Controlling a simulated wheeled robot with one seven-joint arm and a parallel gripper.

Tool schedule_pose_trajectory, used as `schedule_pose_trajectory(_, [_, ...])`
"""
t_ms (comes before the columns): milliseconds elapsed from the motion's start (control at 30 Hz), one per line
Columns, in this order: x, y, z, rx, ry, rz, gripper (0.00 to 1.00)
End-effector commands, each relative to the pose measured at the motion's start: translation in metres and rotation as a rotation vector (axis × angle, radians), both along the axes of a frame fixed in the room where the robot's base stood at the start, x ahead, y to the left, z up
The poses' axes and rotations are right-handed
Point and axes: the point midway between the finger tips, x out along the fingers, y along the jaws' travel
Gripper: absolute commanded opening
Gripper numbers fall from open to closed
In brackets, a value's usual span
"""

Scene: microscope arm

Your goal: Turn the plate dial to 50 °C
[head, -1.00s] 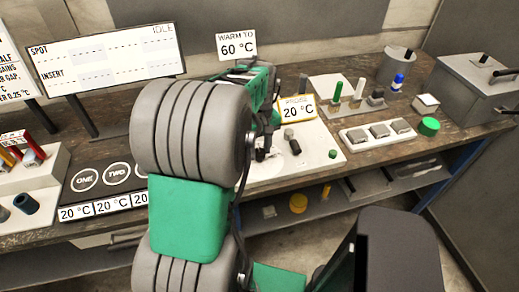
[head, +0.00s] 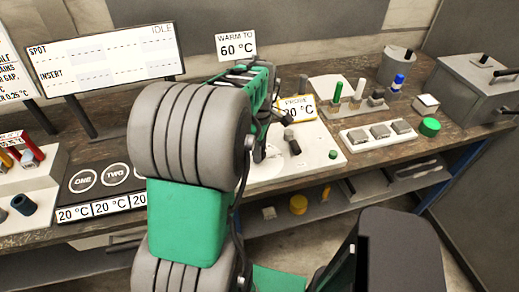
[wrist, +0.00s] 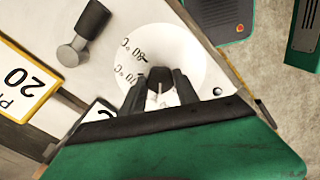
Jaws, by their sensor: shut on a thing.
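The plate dial (wrist: 182,45) is a white disc with dark temperature marks, seen upside down in the wrist view. The marks I can read look like 80 °C and 70 °C; the lower part of the disc is hidden by my gripper. My gripper (wrist: 158,88) has its two dark fingers on either side of the dial's small dark knob (wrist: 160,74) and is shut on it. In the head view my arm hides most of the dial. The white plate body (head: 325,153) shows to the right of my arm.
A yellow-framed probe sign reading 20 °C (wrist: 22,82) and a dark handle with a grey end (wrist: 94,18) are close to the dial. A sign reading WARM TO 60 °C (head: 236,45) stands behind. A white block with grey pieces (head: 355,139) lies to the right.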

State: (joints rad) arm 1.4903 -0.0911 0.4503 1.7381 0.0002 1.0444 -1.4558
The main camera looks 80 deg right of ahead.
Motion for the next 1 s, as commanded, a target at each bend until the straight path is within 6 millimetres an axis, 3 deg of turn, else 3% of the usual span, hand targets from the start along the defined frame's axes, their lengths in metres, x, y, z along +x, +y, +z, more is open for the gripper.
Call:
schedule_pose_trajectory(600, [0.0005, -0.0002, 0.0007, -0.001, -0.001, 0.048, 0.0])
schedule_pose_trajectory(633, [0.0005, -0.0002, 0.0007, -0.001, -0.001, 0.048, 0.38])
schedule_pose_trajectory(867, [0.0003, -0.0001, 0.0004, 0.0, 0.0, 0.047, 0.57])
schedule_pose_trajectory(1000, [0.0002, -0.0001, 0.0002, 0.0, 0.0, 0.046, 0.59])
